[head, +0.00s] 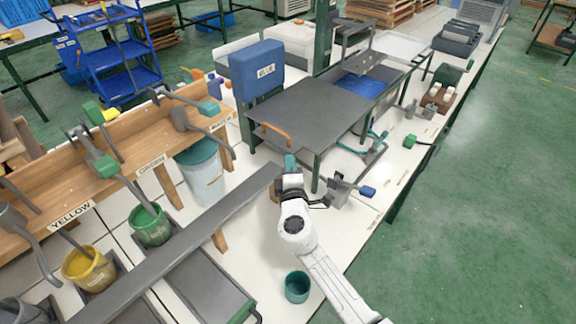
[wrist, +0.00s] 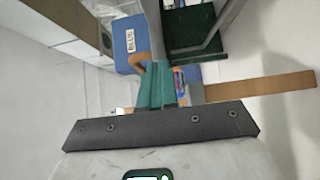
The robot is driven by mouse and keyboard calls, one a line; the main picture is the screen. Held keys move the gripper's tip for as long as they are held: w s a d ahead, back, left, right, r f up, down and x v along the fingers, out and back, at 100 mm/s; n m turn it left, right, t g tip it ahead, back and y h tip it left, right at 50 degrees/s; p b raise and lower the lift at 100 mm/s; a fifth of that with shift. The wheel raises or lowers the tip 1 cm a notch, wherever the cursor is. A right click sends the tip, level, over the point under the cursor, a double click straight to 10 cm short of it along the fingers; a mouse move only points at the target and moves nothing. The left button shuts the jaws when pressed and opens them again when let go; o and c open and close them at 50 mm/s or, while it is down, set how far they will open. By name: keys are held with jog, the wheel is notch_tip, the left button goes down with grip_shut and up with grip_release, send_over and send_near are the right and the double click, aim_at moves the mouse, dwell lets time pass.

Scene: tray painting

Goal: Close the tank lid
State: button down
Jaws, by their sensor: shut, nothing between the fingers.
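A dark grey flat panel (head: 310,105) with an orange handle (head: 272,134) on its near left edge lies level on dark legs. A blue basin (head: 364,86) shows at its far right; I cannot tell for certain which part is the tank lid. My gripper (head: 290,162) is in front of the panel's near edge, a little below the handle in the picture. In the wrist view its teal fingers (wrist: 162,85) are shut and empty, and the orange handle (wrist: 146,68) shows just past them, with no clear contact.
A blue box (head: 257,70) labelled BLUE stands behind the panel. A wooden rack (head: 150,140) with tools, yellow (head: 90,268) and green (head: 148,224) buckets and a long grey beam (head: 180,240) are at left. A teal cup (head: 297,287) stands near my arm. Green floor is open at right.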

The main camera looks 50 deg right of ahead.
jog(key=d+b, duration=0.2)
jog(key=d, duration=0.2)
jog(key=shift+w+d, duration=0.1)
jog(key=shift+d, duration=0.1)
jog(key=shift+a, duration=0.1)
